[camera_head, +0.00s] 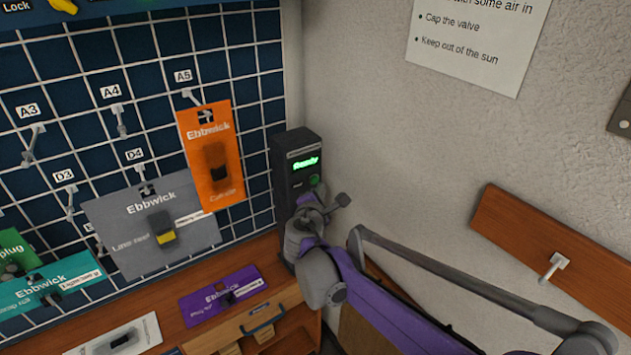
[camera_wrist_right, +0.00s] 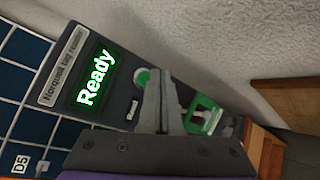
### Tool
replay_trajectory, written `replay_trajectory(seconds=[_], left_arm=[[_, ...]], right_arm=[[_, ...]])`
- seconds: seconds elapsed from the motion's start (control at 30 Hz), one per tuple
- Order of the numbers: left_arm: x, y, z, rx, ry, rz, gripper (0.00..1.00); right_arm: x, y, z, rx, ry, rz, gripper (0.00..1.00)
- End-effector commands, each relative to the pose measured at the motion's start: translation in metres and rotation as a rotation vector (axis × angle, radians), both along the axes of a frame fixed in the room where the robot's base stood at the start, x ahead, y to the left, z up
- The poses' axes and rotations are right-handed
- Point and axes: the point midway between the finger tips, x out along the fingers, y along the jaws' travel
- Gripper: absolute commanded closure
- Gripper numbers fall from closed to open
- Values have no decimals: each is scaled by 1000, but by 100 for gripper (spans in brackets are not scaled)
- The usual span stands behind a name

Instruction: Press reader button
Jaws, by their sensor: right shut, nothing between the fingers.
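The tag reader (camera_head: 298,150) is a dark upright box at the right end of the pegboard grid. Its lit green screen (camera_wrist_right: 97,77) says "Ready" in the right wrist view, where the reader (camera_wrist_right: 60,80) appears tilted. The round green reader button (camera_wrist_right: 142,77) shows just beside my right gripper's fingertips (camera_wrist_right: 159,70). In the head view, my right gripper (camera_head: 318,192) is in front of the lower part of the reader, close to the button (camera_head: 314,181). The gripper is shut and empty. I cannot tell whether it touches the button. My left gripper is not in view.
The pegboard (camera_head: 60,130) on the left holds an orange card (camera_head: 222,185) and a grey card (camera_head: 120,225). A purple card (camera_head: 215,298) lies on the wooden counter below. A green and white piece (camera_wrist_right: 203,115) sits low on the reader. A wall with a wooden board (camera_head: 540,240) is at right.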

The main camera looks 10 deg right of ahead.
Motion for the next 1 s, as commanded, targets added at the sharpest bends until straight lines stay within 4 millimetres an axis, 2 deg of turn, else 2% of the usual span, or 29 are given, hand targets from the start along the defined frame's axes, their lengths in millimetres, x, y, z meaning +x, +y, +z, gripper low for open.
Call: replay_trajectory(seconds=[1.0], left_arm=[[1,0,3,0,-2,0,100]], right_arm=[[11,4,0,0,0,0,100]])
